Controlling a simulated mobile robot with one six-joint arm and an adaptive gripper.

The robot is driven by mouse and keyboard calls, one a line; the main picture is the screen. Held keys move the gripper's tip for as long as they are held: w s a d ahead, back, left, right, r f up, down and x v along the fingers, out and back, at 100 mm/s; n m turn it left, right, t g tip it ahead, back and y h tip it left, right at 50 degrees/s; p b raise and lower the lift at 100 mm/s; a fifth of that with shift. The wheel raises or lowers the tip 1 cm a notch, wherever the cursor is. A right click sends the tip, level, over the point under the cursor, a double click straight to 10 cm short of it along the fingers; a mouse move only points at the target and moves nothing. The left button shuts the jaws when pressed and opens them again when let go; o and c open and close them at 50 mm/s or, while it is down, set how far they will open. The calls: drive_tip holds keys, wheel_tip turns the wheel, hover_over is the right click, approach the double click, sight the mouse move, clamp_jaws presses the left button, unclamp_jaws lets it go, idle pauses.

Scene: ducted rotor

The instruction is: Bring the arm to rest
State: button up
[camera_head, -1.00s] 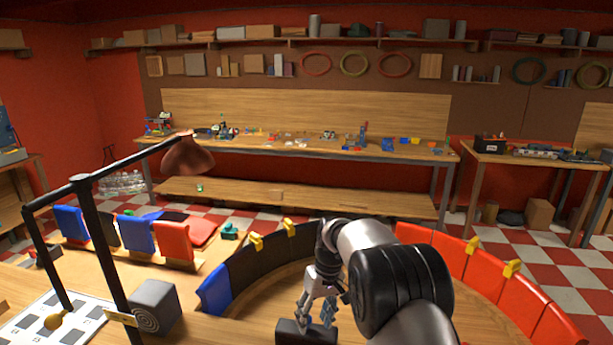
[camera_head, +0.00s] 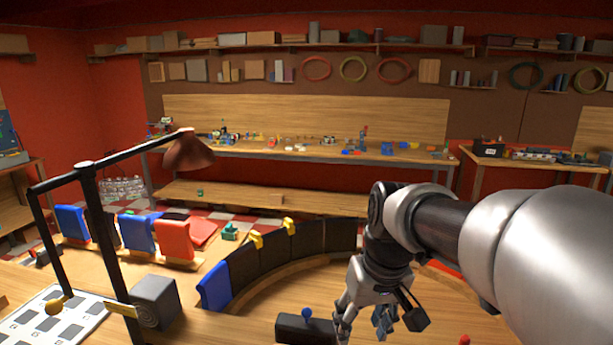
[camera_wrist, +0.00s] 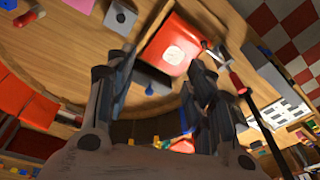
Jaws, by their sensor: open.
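My gripper (camera_head: 362,325) hangs from my arm at the lower right of the head view, pointing down over the wooden table inside the curved ring of panels (camera_head: 287,250). Its fingers are apart with nothing between them. In the wrist view my gripper (camera_wrist: 160,88) shows its two dark fingers spread, the view tilted. A black block with a blue knob (camera_head: 305,328) stands on the table just left of the fingers, apart from them as far as I can tell. My arm hides the right part of the ring.
A black lamp stand with a copper shade (camera_head: 188,152) rises at the left. A grey box (camera_head: 155,300) stands beside it, near a white sheet with dark squares (camera_head: 62,318). Blue and red panels (camera_head: 175,240) stand at the left. A long workbench (camera_head: 310,152) runs along the back wall.

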drive_tip(key=s+d+f+m+t+b, duration=0.1)
drive_tip(key=s+d+f, duration=0.1)
drive_tip(key=s, duration=0.8)
drive_tip(key=s+d+f+m+t+h+b, duration=0.1)
drive_tip(key=s+d+f+b, duration=0.1)
drive_tip(key=s, duration=0.8)
drive_tip(key=shift+d+f, duration=0.25)
drive_tip(key=shift+f, duration=0.3)
drive_tip(key=shift+c, duration=0.4)
